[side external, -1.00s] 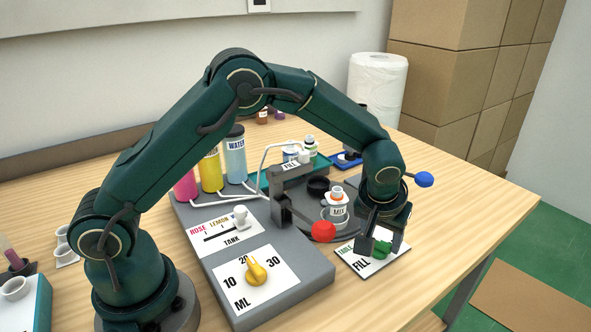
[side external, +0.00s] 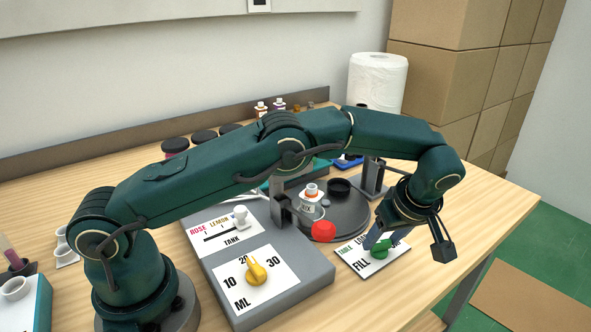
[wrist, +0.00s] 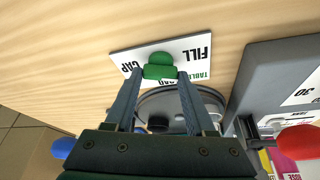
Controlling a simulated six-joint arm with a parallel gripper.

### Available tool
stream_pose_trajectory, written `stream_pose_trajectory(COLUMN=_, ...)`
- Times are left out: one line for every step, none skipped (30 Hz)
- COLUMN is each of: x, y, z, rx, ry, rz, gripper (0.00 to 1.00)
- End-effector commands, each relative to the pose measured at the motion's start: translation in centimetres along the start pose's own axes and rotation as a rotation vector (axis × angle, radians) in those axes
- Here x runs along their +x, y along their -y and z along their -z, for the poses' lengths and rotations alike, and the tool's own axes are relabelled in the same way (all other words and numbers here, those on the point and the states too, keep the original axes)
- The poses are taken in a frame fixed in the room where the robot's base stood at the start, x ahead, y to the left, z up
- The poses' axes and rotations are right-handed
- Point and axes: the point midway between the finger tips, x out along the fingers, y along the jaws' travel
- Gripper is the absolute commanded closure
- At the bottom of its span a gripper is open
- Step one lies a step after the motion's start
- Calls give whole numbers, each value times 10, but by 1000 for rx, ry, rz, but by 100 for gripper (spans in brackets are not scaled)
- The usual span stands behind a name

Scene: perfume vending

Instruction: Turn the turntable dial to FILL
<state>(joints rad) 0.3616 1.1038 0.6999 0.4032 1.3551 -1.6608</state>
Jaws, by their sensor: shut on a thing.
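The green dial (side external: 380,249) sits on a white card (side external: 358,265) lettered TABLE, FILL and, in the wrist view, CAP. My gripper (side external: 376,240) is tilted over and shut on the dial. In the wrist view my fingers (wrist: 159,75) stand on both sides of the green dial (wrist: 159,62). I cannot tell exactly which word the dial points to. The grey turntable (side external: 345,222) carries a white bottle (side external: 308,205) with an orange band near the filling post and a black cup (side external: 339,187) behind it.
The grey console (side external: 315,274) holds a yellow ML dial (side external: 257,272) and a white TANK slider (side external: 240,215). A dark post (side external: 373,178) rises behind the turntable. The wood right of the card is clear.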

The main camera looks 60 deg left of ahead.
Motion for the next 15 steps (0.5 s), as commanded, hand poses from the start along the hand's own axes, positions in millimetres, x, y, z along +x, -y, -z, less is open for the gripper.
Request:
stream_pose_trajectory(x=0, y=0, z=-1, rx=-18, ry=3, rz=6, gripper=100)
stream_pose_trajectory(x=0, y=-1, z=-1, rx=-28, ry=3, rz=10, gripper=100)
stream_pose_trajectory(x=0, y=0, z=-1, rx=-40, ry=3, rz=16, gripper=100)
stream_pose_trajectory(x=0, y=-1, z=-1, rx=-48, ry=3, rz=19, gripper=100)
stream_pose_trajectory(x=0, y=-1, z=-1, rx=-56, ry=3, rz=23, gripper=100)
stream_pose_trajectory(x=0, y=0, z=-1, rx=-65, ry=3, rz=27, gripper=100)
stream_pose_trajectory(x=0, y=-1, z=-1, rx=-72, ry=3, rz=29, gripper=100)
stream_pose_trajectory(x=0, y=-1, z=-1, rx=-78, ry=3, rz=32, gripper=100)
stream_pose_trajectory(x=0, y=0, z=-1, rx=-84, ry=3, rz=35, gripper=100)
stream_pose_trajectory(x=-1, y=-1, z=-1, rx=-89, ry=3, rz=36, gripper=100)
stream_pose_trajectory(x=0, y=-1, z=-1, rx=-92, ry=3, rz=38, gripper=100)
stream_pose_trajectory(x=0, y=0, z=-1, rx=-96, ry=3, rz=40, gripper=100)
stream_pose_trajectory(x=0, y=0, z=-1, rx=-98, ry=3, rz=42, gripper=100)
stream_pose_trajectory(x=0, y=0, z=-1, rx=-100, ry=3, rz=43, gripper=100)
stream_pose_trajectory(x=0, y=0, z=-1, rx=-102, ry=4, rz=44, gripper=100)
